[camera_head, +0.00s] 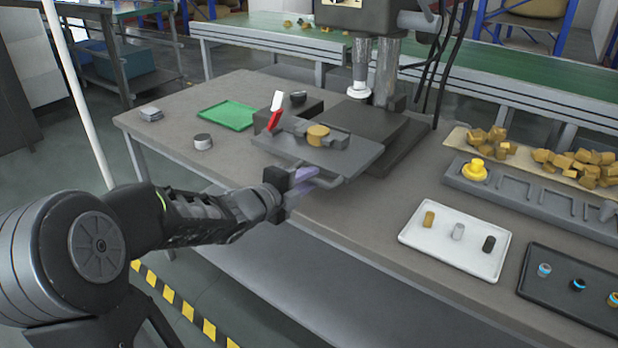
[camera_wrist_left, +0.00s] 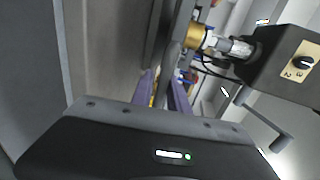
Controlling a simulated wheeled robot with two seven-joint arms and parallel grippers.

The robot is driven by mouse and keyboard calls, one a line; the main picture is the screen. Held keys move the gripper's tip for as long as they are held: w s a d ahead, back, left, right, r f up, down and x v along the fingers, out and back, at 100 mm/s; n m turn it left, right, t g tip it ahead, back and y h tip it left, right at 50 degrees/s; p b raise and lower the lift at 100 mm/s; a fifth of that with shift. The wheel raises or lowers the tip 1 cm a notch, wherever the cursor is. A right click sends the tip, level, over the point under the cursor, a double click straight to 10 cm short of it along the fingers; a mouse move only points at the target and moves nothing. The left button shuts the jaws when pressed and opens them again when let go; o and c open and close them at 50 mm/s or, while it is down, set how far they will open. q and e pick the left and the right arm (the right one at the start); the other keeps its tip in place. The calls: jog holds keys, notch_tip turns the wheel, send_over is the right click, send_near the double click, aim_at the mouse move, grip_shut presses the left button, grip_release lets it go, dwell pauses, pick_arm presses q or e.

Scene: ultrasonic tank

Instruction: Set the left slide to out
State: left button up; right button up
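The left slide (camera_head: 300,152) is a flat grey plate in front of the press, carrying a round brass-coloured part (camera_head: 317,133) in a grey holder. It reaches toward the table's front edge and has a grey handle bar (camera_head: 330,181) at its near end. My left gripper (camera_head: 304,176), with purple fingers, is at this handle. In the left wrist view the fingers (camera_wrist_left: 165,92) are apart, with a narrow gap between them. Whether they press on the handle is hidden. My right gripper is in neither view.
The press column (camera_head: 386,72) stands behind the slide. A red-and-white rocker (camera_head: 276,110), a green tray (camera_head: 228,115) and a small round cap (camera_head: 202,141) are left of it. A white tray (camera_head: 455,263) and a dark tray (camera_head: 590,314) lie at right.

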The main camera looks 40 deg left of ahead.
pick_arm(q)
jog(key=shift+o, duration=1.4)
jog(key=shift+r, duration=0.1)
jog(key=p+v, duration=0.1)
jog(key=v, duration=0.7)
